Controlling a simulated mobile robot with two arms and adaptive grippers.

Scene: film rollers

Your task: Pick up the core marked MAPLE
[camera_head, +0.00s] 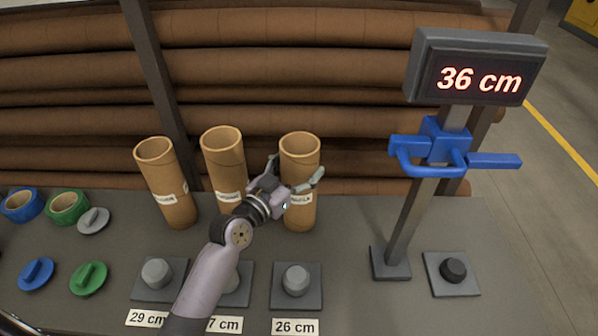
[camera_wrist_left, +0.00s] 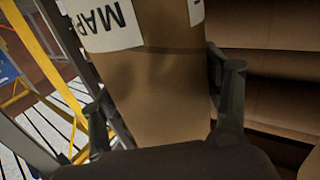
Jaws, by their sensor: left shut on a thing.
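Three tall brown cardboard cores stand in a row at the back of the grey table in the head view. The rightmost core (camera_head: 300,150) has a white label partly covered by my gripper. My left gripper (camera_head: 296,172) is shut around this core's upper middle, one finger on each side. In the left wrist view the core (camera_wrist_left: 160,90) fills the middle between the fingers, and its label (camera_wrist_left: 105,22) shows "MAP". The core looks upright; I cannot tell whether its base touches the table. My right gripper is not in view.
The middle core (camera_head: 224,160) stands close to the left of my gripper, and the left core (camera_head: 165,180) beyond it. A blue-clamped gauge (camera_head: 445,145) with display "36 cm" (camera_head: 480,80) stands right. Blue and green rings lie left.

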